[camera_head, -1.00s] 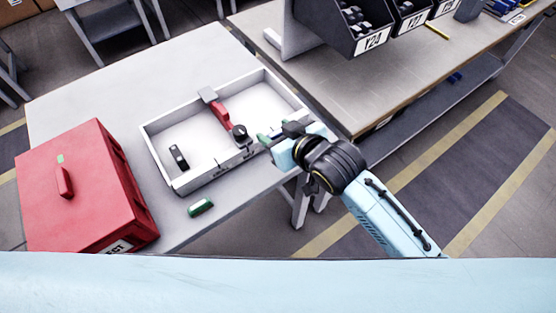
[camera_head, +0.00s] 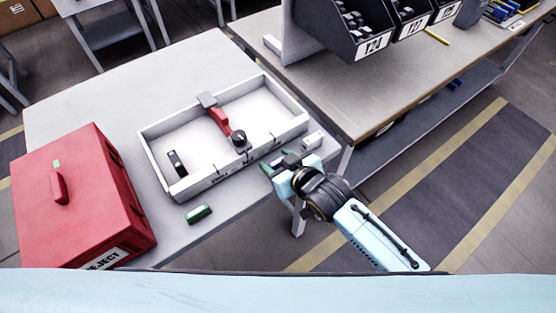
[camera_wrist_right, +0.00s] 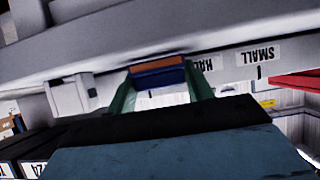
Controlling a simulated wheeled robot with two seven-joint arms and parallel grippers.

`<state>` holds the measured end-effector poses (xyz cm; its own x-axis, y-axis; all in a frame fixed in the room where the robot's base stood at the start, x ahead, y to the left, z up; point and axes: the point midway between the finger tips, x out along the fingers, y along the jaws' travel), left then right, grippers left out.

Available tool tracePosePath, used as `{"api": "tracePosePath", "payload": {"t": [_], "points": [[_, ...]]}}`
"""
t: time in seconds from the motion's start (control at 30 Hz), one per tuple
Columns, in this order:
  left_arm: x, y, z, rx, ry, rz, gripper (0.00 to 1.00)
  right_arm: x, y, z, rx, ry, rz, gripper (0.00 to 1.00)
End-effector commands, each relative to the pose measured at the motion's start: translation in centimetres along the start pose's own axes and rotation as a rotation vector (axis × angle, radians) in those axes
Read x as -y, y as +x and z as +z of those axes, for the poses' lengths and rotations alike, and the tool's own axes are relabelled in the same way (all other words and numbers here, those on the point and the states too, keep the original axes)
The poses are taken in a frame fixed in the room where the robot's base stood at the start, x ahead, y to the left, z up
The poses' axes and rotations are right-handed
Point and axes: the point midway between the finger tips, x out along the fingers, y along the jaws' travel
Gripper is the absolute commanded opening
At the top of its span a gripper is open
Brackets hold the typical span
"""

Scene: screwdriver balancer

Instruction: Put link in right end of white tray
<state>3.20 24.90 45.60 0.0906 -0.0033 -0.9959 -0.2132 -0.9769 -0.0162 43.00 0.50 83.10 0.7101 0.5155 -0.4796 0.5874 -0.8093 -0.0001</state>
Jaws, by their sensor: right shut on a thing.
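The white tray (camera_head: 161,157) sits on the grey table in the head view. A small black piece (camera_head: 177,162) lies in its left part, and its right end looks empty. My right gripper (camera_head: 279,166) is just outside the tray's front wall, near its right end. In the right wrist view, its green fingers are shut on a small orange and blue piece (camera_wrist_right: 157,72). I cannot tell for sure that this piece is the link. It does not show clearly in the head view. My left gripper is not in view.
A red tool with a black knob (camera_head: 239,137) lies across the tray's middle. A green piece (camera_head: 198,214) lies in front of the tray. A red box (camera_head: 75,200) stands at left, and a white block (camera_head: 313,141) is right of the tray. A bench with black bins (camera_head: 350,30) stands behind.

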Motion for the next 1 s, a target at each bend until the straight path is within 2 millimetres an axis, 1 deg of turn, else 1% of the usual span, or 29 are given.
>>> {"api": "tracePosePath", "payload": {"t": [0.23, 0.37, 0.4, 0.57, 0.87, 1.0], "points": [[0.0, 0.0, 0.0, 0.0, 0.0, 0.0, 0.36, 0.0, 0.0, 0.0, -0.001, 0.0, -0.001, 0.3], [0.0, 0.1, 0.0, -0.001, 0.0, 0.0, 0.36, 0.0, 0.2, 0.4, 0.0, 0.0, 0.0, 0.3], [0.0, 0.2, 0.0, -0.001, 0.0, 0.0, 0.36, 0.0, 0.2, 0.5, 0.0, 0.0, 0.0, 0.53], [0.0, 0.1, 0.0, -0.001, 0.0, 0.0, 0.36, 0.0, 0.2, 0.4, 0.0, 0.0, 0.0, 0.73], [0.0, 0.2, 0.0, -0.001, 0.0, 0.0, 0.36, 0.0, 0.2, 0.4, -0.001, 0.0, 0.0, 0.73], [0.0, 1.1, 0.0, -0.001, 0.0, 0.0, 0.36, 0.0, 0.3, 0.6, -0.002, -0.002, 0.0, 0.73]]}}
